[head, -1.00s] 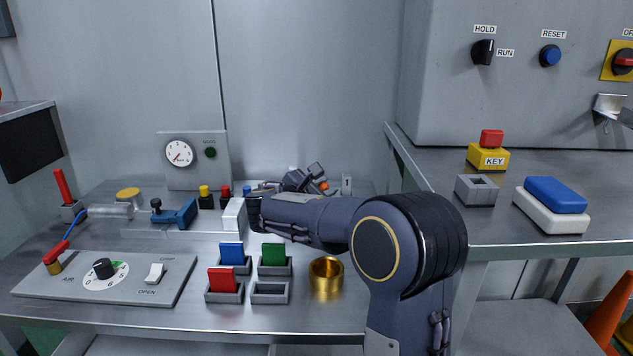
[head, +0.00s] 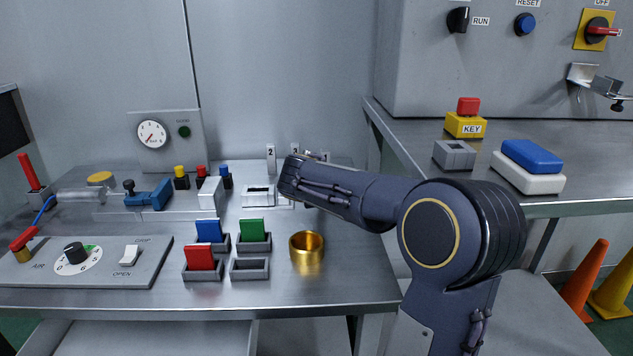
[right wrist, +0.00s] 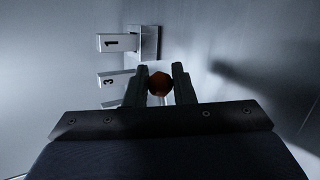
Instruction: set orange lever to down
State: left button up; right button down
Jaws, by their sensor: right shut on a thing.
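The orange lever's rounded knob (right wrist: 160,84) shows dark orange between the two fingers of my right gripper (right wrist: 160,82) in the right wrist view. The fingers are shut on it, one on each side. The lever's arm and pivot are hidden, so I cannot tell its angle. In the head view my right forearm (head: 345,192) reaches to the back of the bench and hides the gripper and the lever. My left gripper is not in view.
Number plates 1 (right wrist: 112,43) and 3 (right wrist: 110,80) stand beside the gripper. In the head view plate 2 (head: 270,158) stands at the back of the bench. A brass cup (head: 306,254) and several coloured blocks in holders are in front. A raised shelf (head: 480,195) is at right.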

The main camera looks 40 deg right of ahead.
jog(key=shift+f, duration=0.35)
dwell(0.3)
jog(key=c, duration=1.3)
grip_release()
jog(key=shift+o, duration=0.2)
jog(key=p+v, duration=0.1)
jog(key=v, duration=0.5)
jog(key=shift+s+a+r, duration=0.1)
jog(key=shift+s+r, duration=0.15)
jog(key=shift+r, duration=0.1)
jog(key=shift+s+a+r+p, duration=0.2)
jog(key=shift+s+a+p, duration=0.15)
jog(key=shift+a, duration=0.1)
